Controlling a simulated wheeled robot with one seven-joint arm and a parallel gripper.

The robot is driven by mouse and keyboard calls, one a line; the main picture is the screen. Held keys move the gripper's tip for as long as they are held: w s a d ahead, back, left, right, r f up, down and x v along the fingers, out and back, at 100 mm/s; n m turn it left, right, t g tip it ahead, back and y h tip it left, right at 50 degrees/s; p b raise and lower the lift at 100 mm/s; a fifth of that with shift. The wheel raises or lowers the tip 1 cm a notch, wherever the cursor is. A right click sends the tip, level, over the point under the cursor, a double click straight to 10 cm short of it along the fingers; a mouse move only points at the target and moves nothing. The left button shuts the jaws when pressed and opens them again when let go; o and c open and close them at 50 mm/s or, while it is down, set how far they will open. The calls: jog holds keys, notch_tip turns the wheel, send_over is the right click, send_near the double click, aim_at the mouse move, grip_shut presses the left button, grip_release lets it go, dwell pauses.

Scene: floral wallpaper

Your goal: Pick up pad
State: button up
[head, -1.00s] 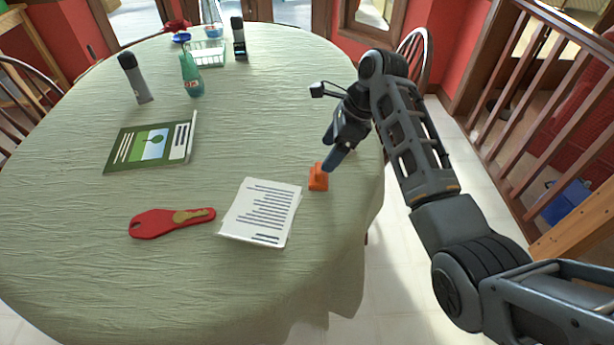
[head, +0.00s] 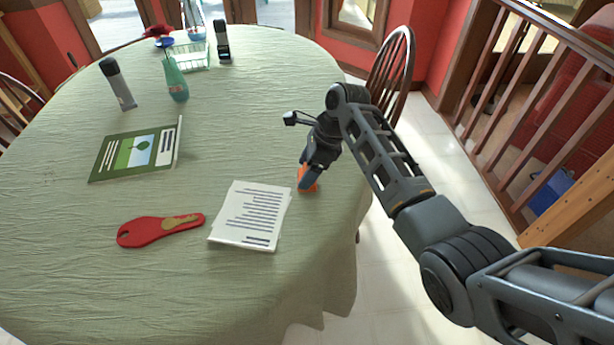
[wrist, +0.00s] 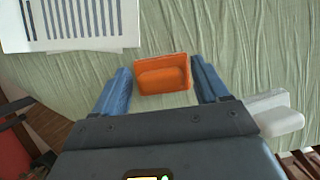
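A small orange block-like object (head: 309,179) lies near the right edge of the table, and its recessed face shows in the wrist view (wrist: 162,74). A white sheet or pad of paper with printed lines (head: 251,215) lies just left of it; part of it shows at the upper left of the wrist view (wrist: 72,22). My gripper (head: 305,182) is over the orange object and partly hides it in the head view. In the wrist view my gripper (wrist: 161,72) is open, with one blue finger on each side of the orange object and gaps between.
The table (head: 80,215) has a green cloth. A red insole-shaped item (head: 150,231) and a green booklet (head: 135,153) lie to the left. Grey (head: 118,84) and teal (head: 176,79) bottles and a wire basket (head: 193,56) stand farther back. A chair (head: 393,68) stands at the right.

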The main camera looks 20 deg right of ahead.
aim_at(306, 167)
jog(key=c, duration=0.5)
jog(key=shift+r, duration=0.15)
jog(key=shift+r, duration=0.2)
notch_tip(306, 167, up, 4)
jog(key=shift+w+f, duration=0.1)
jog(key=shift+f, duration=0.05)
jog(key=s+d+r, duration=0.4)
jog(key=s+d, duration=0.1)
jog(key=s+d+r, duration=0.2)
jog(key=s+d, duration=0.1)
jog(key=shift+s+d+r, duration=0.1)
jog(key=shift+d+r, duration=0.15)
jog(key=shift+r, duration=0.1)
